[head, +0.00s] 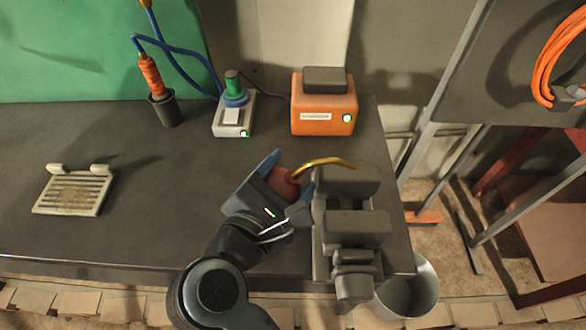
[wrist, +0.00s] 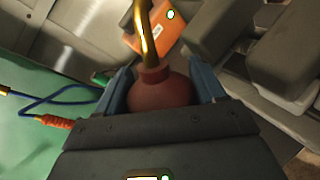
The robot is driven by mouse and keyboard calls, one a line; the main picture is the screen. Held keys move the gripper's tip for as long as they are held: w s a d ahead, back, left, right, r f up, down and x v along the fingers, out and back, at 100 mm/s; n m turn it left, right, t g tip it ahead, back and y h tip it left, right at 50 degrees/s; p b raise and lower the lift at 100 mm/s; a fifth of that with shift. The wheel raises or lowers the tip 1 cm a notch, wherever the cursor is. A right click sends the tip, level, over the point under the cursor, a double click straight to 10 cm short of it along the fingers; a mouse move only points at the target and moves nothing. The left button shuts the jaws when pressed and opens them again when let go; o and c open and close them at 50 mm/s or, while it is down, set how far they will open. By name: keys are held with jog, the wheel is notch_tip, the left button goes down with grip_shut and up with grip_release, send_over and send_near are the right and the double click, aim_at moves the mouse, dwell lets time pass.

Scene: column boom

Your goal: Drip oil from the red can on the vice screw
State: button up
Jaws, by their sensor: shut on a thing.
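The red can (head: 283,181) has a brass spout that curves to the right over the back end of the vice. It also shows in the wrist view (wrist: 160,92), with the spout rising from its top. My gripper (head: 291,178) is shut on the can, with a blue finger on each side, as the wrist view (wrist: 160,90) shows. The grey vice (head: 355,225) stands at the bench's front right corner, just right of the can. The spout tip is near the vice's rear jaw; I cannot tell its height above it. The vice screw is not clearly visible. No oil drop shows.
An orange box (head: 323,108) and a small white device with a green top (head: 233,117) stand behind. A soldering iron in a holder (head: 164,108) and a slatted tray (head: 74,191) are at left. A bucket (head: 410,290) stands below the bench edge. The bench middle is clear.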

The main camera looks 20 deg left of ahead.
jog(key=shift+s+a+f+m+g+y+b, duration=0.15)
jog(key=shift+a+f+m+y+b, duration=0.15)
jog(key=shift+f+b, duration=0.35)
jog(key=shift+w+a+f+m+g+y+b, duration=0.15)
jog(key=shift+f+m+b, duration=0.3)
jog(key=shift+f, duration=0.25)
jog(key=shift+s+f+b, duration=0.15)
jog(key=shift+f+b, duration=0.6)
jog(key=shift+f, duration=0.15)
jog(key=shift+a+r+m+g+y+p, duration=0.15)
jog(key=shift+r+m+g+y+p, duration=0.1)
jog(key=shift+r+m+y+p, duration=0.25)
jog(key=shift+a+r+m+g+y+p, duration=0.15)
jog(key=shift+r+m+g+y+p, duration=0.1)
jog(key=shift+r+m, duration=0.45)
